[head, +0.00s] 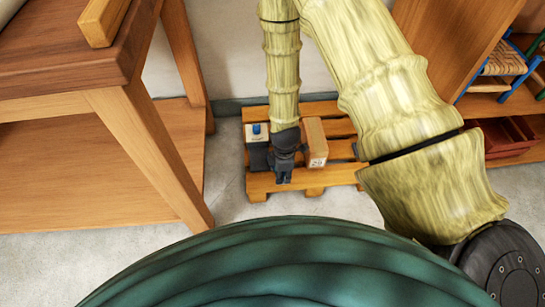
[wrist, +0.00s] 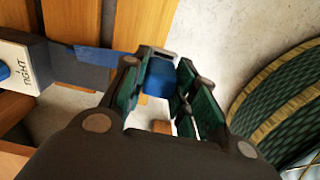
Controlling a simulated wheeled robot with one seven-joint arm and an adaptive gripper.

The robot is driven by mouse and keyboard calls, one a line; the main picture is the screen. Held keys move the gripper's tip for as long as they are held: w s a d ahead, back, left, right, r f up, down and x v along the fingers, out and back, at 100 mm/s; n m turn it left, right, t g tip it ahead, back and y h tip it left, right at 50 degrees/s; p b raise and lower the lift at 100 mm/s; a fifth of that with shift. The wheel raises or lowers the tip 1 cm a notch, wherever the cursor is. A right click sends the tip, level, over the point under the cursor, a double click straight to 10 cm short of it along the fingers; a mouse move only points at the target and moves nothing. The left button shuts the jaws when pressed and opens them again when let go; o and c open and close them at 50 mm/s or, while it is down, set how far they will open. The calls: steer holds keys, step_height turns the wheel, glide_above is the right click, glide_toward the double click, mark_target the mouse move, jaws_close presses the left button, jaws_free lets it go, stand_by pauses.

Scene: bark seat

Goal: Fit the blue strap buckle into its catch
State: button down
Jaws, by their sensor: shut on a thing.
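In the wrist view the blue buckle (wrist: 160,78) sits between the fingers of my gripper (wrist: 172,95), which is shut on it. In the head view my gripper (head: 284,178) points down over the front part of the wooden pallet (head: 258,183), and the buckle cannot be made out clearly there. I cannot identify the catch in either view.
In the head view, the white block (head: 252,132) stands left of my gripper and a light brown box (head: 315,142) stands close on its right. A wooden table (head: 140,130) is at left. A shelf with a red crate (head: 503,138) is at right. Bare floor (head: 230,195) lies around the pallet.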

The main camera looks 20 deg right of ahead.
steer(key=shift+s+d, duration=0.1)
steer(key=shift+s, duration=0.25)
steer(key=w+a+r+m, duration=0.2)
steer(key=w+r+m, duration=0.25)
steer(key=r, duration=0.55)
steer(key=w+a+r+m+p, duration=0.1)
steer(key=w+a+r+m, duration=0.15)
steer(key=r+m, duration=0.45)
steer(key=w+a+r+m, duration=0.1)
steer(key=w+r+m, duration=0.3)
steer(key=r, duration=0.8)
step_height(320, 180, up, 22)
steer(key=s+p, duration=0.2)
steer(key=p, duration=3.4)
steer(key=shift+s+n, duration=0.25)
steer(key=shift+n, duration=0.1)
